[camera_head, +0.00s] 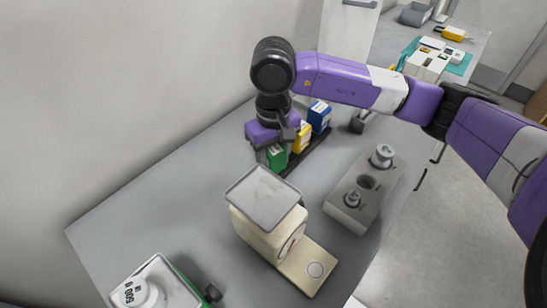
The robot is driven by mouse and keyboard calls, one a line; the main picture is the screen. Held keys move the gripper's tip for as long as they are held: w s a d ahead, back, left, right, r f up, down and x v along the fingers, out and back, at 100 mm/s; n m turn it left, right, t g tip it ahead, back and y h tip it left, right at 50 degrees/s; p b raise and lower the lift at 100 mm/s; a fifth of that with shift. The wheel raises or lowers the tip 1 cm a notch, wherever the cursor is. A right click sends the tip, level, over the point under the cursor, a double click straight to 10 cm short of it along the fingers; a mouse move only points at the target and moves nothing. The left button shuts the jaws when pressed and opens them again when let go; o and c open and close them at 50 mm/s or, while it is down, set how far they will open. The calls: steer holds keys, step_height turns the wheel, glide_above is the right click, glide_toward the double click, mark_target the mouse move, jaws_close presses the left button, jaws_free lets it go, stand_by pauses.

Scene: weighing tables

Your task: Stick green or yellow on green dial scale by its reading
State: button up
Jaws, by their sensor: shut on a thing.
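My gripper (272,149) is at the dark rack's near end, pointing down and shut on the green box (278,157), which it partly covers. A yellow box (301,137) and a blue box (319,116) stand in a row beyond it. The green dial scale (188,283) is at the bottom left edge, partly cut off. Its pale pan (172,274) bears a white weight (138,292) marked 500. Its dial face does not show, so its reading cannot be told.
A cream scale (260,235) with an empty grey pan (265,193) stands mid-table. A grey block (345,212) with metal weights is to its right. The dark rack (310,150) lies behind. A far table holds a teal mat (459,67) and several items. The table's left part is bare.

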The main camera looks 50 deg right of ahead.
mark_target(274, 147)
steer(key=o, duration=1.3)
steer(key=shift+r, duration=0.1)
step_height(274, 147, up, 8)
steer(key=shift+f+b, duration=0.2)
steer(key=shift+b, duration=0.45)
